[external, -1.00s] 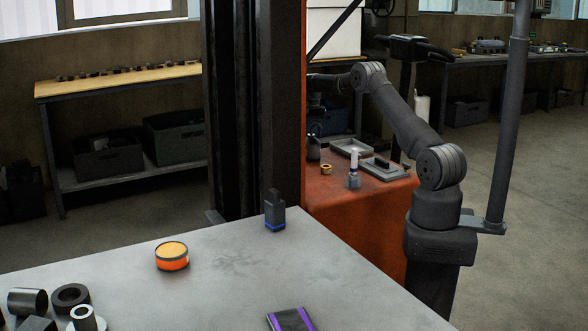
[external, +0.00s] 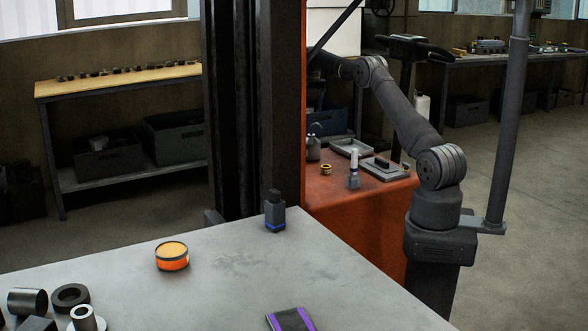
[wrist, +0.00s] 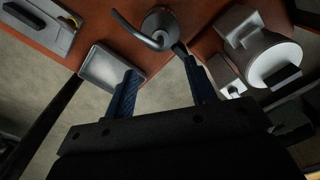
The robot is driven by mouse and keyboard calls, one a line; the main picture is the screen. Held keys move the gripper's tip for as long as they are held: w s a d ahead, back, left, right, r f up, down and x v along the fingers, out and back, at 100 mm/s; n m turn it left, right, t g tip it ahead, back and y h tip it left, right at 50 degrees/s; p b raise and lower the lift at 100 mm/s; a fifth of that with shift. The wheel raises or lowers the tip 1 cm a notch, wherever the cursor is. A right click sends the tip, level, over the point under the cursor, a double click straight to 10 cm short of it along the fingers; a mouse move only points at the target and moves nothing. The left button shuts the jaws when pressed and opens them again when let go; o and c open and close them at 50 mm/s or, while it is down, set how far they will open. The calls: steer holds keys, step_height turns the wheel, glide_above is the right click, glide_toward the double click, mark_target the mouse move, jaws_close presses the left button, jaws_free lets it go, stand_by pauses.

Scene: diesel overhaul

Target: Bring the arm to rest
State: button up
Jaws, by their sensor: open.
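My gripper (wrist: 157,62) shows in the wrist view with its two dark blue-padded fingers apart and nothing between them. It is above the edge of the orange-red bench (wrist: 125,25), with grey floor showing below. In the external view my arm (external: 405,112) reaches up and back to the left over the same bench, and my gripper is hidden behind the dark post.
In the wrist view a grey metal vessel with a curved spout or handle (wrist: 160,22) is near the fingertips. A shallow grey tray (wrist: 98,64) lies left, a round pale machine part (wrist: 268,58) right. A dark post (external: 270,100) stands in front.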

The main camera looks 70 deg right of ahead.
mark_target(311, 129)
steer(key=shift+r, duration=0.45)
steer(key=shift+f, duration=0.1)
step_height(311, 129, down, 12)
steer(key=shift+r, duration=2)
